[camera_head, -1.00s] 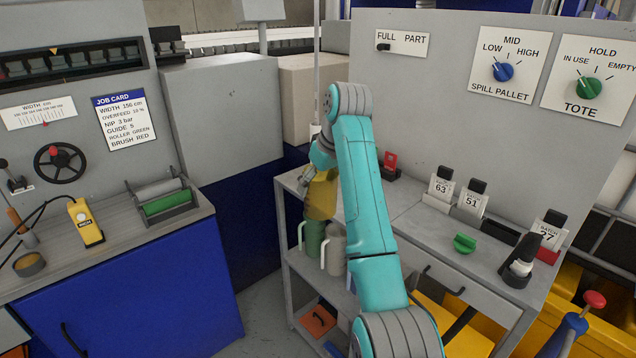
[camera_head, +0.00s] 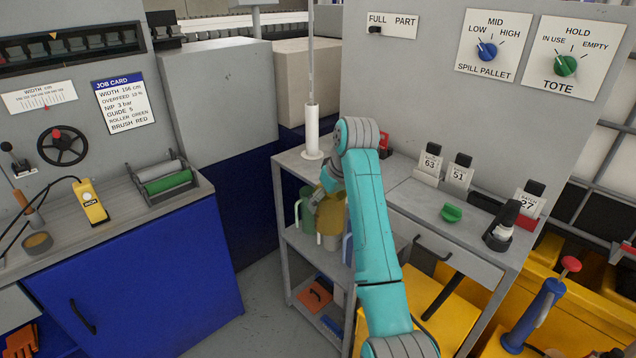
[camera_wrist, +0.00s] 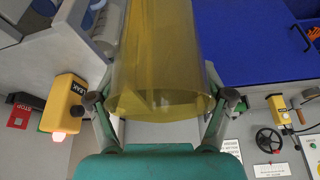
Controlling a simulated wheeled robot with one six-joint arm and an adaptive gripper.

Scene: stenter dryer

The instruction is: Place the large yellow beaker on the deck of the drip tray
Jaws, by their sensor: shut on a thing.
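The large yellow beaker (camera_head: 331,216) is see-through amber. It hangs in my gripper (camera_head: 328,190) at the left front of the grey trolley, in front of its shelf with other beakers. My arm hides part of it. In the wrist view the yellow beaker (camera_wrist: 160,55) fills the space between the two fingers of my gripper (camera_wrist: 163,100), which are shut on its sides. I cannot clearly pick out the drip tray's deck in either view.
A green beaker (camera_head: 306,210) stands behind the held one on the trolley shelf. A green knob (camera_head: 451,213) and batch cards (camera_head: 459,174) are farther right. Grey floor (camera_head: 262,300) lies clear left of the trolley.

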